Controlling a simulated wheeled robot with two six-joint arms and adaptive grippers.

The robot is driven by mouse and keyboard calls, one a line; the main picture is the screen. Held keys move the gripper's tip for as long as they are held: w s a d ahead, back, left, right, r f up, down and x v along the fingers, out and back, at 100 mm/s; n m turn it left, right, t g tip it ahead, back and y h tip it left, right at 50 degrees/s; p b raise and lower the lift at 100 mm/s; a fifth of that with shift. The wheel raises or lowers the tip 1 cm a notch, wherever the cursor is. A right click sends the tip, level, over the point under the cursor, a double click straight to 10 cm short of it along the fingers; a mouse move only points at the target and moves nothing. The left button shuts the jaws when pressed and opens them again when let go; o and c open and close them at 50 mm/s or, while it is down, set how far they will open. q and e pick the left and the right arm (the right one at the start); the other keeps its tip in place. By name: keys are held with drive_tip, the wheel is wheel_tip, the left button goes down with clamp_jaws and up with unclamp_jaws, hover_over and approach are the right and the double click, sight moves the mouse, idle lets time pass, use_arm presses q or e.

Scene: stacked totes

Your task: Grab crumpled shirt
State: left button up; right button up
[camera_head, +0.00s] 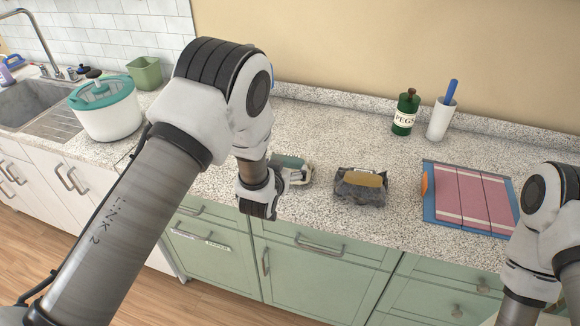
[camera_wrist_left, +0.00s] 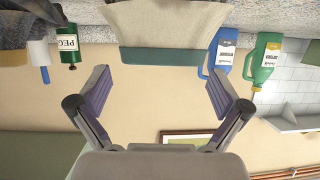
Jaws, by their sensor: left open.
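A dark grey crumpled item with a tan patch (camera_head: 360,188) lies to the right. I cannot tell for sure which is the shirt. My right gripper is out of view.
A green bottle (camera_head: 406,112) and a white cup (camera_head: 441,120) stand at the back. A white pot (camera_head: 104,108) stands by the sink. Blue (camera_wrist_left: 222,52) and green (camera_wrist_left: 264,60) bottles show in the wrist view.

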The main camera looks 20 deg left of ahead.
sight(287, 162)
use_arm(q)
drive_tip(key=x, duration=0.1)
drive_tip(key=p+x, duration=0.1)
drive_tip(key=x, duration=0.2)
drive_tip(key=shift+w+a+f, duration=0.2)
drive_tip(key=shift+w+a, duration=0.05)
drive_tip(key=shift+s+d, duration=0.1)
drive_tip(key=shift+r, duration=0.1)
drive_tip(key=c, duration=1.8)
